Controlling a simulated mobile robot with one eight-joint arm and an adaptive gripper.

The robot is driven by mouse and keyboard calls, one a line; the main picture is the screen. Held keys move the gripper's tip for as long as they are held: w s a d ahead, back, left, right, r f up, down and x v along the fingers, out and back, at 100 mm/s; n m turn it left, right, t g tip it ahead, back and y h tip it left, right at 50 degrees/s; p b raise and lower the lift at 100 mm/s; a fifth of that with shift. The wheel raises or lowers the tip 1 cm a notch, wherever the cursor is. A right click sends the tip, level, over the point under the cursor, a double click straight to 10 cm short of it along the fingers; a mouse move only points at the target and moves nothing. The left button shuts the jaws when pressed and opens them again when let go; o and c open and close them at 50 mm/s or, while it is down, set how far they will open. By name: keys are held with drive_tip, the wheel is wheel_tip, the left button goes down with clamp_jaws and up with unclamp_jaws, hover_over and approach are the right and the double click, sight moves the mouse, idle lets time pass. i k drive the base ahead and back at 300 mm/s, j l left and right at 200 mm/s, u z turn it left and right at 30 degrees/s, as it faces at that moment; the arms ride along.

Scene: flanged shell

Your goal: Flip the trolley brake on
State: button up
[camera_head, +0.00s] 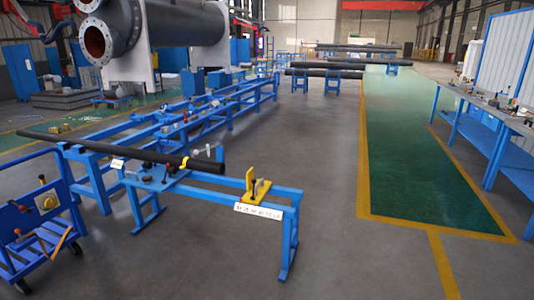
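A blue trolley (22,247) with a tube frame and slatted deck stands at the lower left, cut off by the picture's left edge. A yellow round plate with a pale knob (47,202) is on its upper panel. A tan lever-like bar (62,241) slants at its lower right side, near a small dark wheel (75,248). I cannot tell which part is the brake, or whether it is on or off. My gripper is not in view.
A blue frame bench (230,195) with a long dark pipe (135,153) and a yellow fixture (257,187) stands right of the trolley. A blue workbench (490,120) lines the right wall. Grey floor (350,265) and a green lane (420,175) are clear.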

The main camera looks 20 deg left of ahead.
sight(22, 208)
drive_tip(key=i+j+u, duration=0.2)
drive_tip(key=i+u, duration=0.25)
drive_tip(key=i+j+u, duration=0.1)
drive_tip(key=i+u, duration=0.15)
drive_tip(key=u, duration=0.15)
drive_tip(key=i+u, duration=0.45)
drive_tip(key=i+l+u, duration=0.2)
drive_tip(key=u, duration=0.2)
drive_tip(key=i+l+u, duration=0.25)
drive_tip(key=u, duration=0.2)
drive_tip(key=i+j, duration=0.15)
drive_tip(key=i, duration=0.3)
drive_tip(key=i+j, duration=0.2)
drive_tip(key=i, duration=0.25)
drive_tip(key=i+j+z, duration=0.1)
drive_tip(key=i, duration=0.4)
drive_tip(key=i+j, duration=0.25)
drive_tip(key=i, duration=0.2)
drive_tip(key=i+j+z, duration=0.2)
drive_tip(key=i+l, duration=0.05)
drive_tip(key=i, duration=0.05)
